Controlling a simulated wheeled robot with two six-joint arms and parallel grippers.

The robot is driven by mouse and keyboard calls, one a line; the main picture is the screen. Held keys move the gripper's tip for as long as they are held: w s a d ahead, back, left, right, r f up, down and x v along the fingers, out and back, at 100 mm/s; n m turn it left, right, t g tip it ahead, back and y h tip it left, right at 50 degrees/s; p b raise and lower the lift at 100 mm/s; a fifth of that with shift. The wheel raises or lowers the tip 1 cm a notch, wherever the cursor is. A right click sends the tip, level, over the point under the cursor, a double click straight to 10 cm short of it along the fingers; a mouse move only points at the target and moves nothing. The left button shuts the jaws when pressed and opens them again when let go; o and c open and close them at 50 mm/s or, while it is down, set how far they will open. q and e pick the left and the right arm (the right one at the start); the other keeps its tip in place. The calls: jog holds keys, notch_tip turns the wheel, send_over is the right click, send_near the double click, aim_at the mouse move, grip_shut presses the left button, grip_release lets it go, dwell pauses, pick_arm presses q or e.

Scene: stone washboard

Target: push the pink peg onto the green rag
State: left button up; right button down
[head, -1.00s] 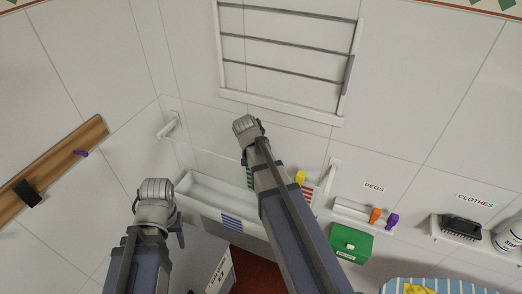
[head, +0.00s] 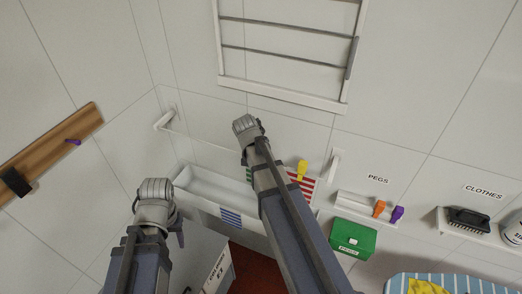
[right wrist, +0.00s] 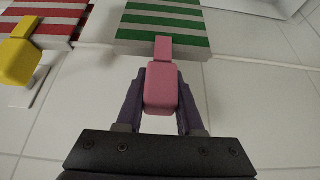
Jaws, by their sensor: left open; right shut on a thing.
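The pink peg (right wrist: 162,88) is between the fingers of my right gripper (right wrist: 161,80) in the right wrist view. Its narrow end points at the green-and-white striped rag (right wrist: 165,22) and overlaps the rag's near edge in the picture; I cannot tell whether it grips the cloth. In the head view only a sliver of the green rag (head: 249,174) shows beside my right arm, and the right fingers and pink peg are hidden. My left gripper (head: 178,228) is open and empty at lower left, away from the rag; its fingers barely show.
A red striped rag (head: 305,184) with a yellow peg (head: 302,169) hangs right of my right arm. A white trough (head: 196,198) with a blue striped cloth (head: 231,218) lies below. An orange peg (head: 379,208), a purple peg (head: 397,213) and a green box (head: 352,238) are farther right.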

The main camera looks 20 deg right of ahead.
jog(key=shift+f+b, duration=1)
dwell(0.8)
jog(key=shift+c, duration=2.3)
grip_release()
jog(key=p+v, duration=0.6)
jog(key=v, duration=0.2)
jog(key=shift+p, duration=0.4)
